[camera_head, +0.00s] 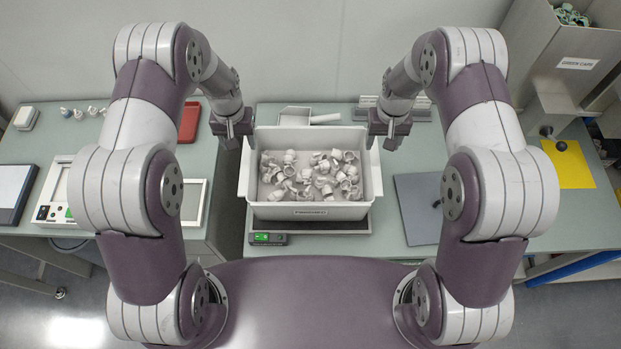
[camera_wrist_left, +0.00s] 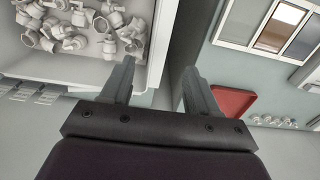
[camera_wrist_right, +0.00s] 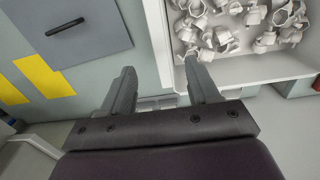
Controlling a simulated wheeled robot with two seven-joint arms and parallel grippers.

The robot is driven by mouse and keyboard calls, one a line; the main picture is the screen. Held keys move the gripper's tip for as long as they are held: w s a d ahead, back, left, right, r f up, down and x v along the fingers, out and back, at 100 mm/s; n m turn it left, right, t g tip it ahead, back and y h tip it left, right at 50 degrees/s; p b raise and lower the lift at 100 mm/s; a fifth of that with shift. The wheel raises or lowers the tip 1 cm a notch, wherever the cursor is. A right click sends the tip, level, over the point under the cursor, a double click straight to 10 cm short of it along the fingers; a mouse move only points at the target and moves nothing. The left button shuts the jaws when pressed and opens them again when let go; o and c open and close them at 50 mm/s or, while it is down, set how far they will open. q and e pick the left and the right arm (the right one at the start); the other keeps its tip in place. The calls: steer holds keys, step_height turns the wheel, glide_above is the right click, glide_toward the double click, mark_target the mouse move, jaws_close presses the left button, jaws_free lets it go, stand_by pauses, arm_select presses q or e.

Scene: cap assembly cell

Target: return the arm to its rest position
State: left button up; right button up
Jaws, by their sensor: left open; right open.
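My left gripper (camera_head: 232,132) hangs at the left side of the white bin, open and empty. Its two fingers (camera_wrist_left: 158,82) stand apart in the left wrist view, with nothing between them. My right gripper (camera_head: 389,132) hangs at the right side of the bin, open and empty. Its fingers (camera_wrist_right: 160,82) are apart in the right wrist view. Both arms are bent in a nearly mirrored pose. The white bin (camera_head: 310,211) between them holds many white caps (camera_head: 310,172).
A grey scale with a green display (camera_head: 269,239) is under the bin. A scoop (camera_head: 308,117) lies behind it.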

arm_select(q)
steer(key=s+r+t+b, duration=0.1)
steer(key=s+r+b, duration=0.2)
steer(key=s+b, duration=1)
steer(key=s, duration=0.5)
steer(key=shift+a+b, duration=0.25)
steer(key=shift+b, duration=0.15)
arm_select(e)
steer(key=s+r+t, duration=0.1)
steer(key=s+r, duration=0.2)
steer(key=s, duration=1.5)
steer(key=shift+d, duration=0.2)
arm_select(q)
steer(key=shift+s+r, duration=0.15)
steer(key=shift+s, duration=0.1)
arm_select(e)
steer(key=shift+s+r, duration=0.1)
steer(key=shift+s, duration=0.05)
